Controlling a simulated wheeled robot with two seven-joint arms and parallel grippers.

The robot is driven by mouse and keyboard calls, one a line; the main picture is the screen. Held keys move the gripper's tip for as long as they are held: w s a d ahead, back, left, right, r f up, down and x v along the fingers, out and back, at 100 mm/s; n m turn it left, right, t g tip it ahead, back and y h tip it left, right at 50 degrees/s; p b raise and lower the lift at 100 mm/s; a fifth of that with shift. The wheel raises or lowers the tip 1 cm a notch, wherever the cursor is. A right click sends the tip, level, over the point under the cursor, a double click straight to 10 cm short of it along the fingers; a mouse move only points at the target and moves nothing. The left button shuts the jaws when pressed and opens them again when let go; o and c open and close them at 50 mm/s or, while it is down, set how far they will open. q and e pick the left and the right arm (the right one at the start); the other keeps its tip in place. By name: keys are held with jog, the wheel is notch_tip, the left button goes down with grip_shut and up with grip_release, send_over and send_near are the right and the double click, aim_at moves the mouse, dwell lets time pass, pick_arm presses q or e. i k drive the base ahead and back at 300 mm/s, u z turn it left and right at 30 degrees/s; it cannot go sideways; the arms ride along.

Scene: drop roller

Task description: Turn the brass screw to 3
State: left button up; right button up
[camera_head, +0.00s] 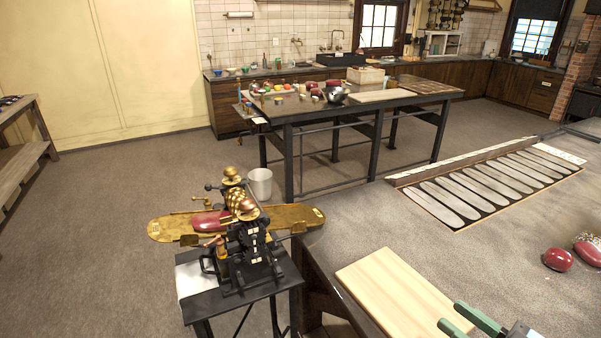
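The drop roller (246,245) is a black and brass machine on a small black stand at the left centre. Brass knobs (231,173) show at its top; which brass part is the screw, and any number on it, is too small to tell. A long brass plate (290,215) extends to both sides of it, with a dark red piece (210,222) lying on its left part. My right gripper (450,314) shows at the bottom right with its two green fingers apart and nothing seen between them. It is well to the right of the machine. My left gripper is out of view.
A pale wooden board (395,292) lies on the grey bench, left of my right gripper. Red lumps (558,260) lie at the right. A rack of pale oval slats (490,185) lies farther back. A white bucket (260,183) is behind the machine. Open floor lies left.

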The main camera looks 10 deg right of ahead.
aim_at(230, 172)
jog(key=u, duration=0.5)
jog(key=i, duration=1.25)
jog(key=u, duration=0.5)
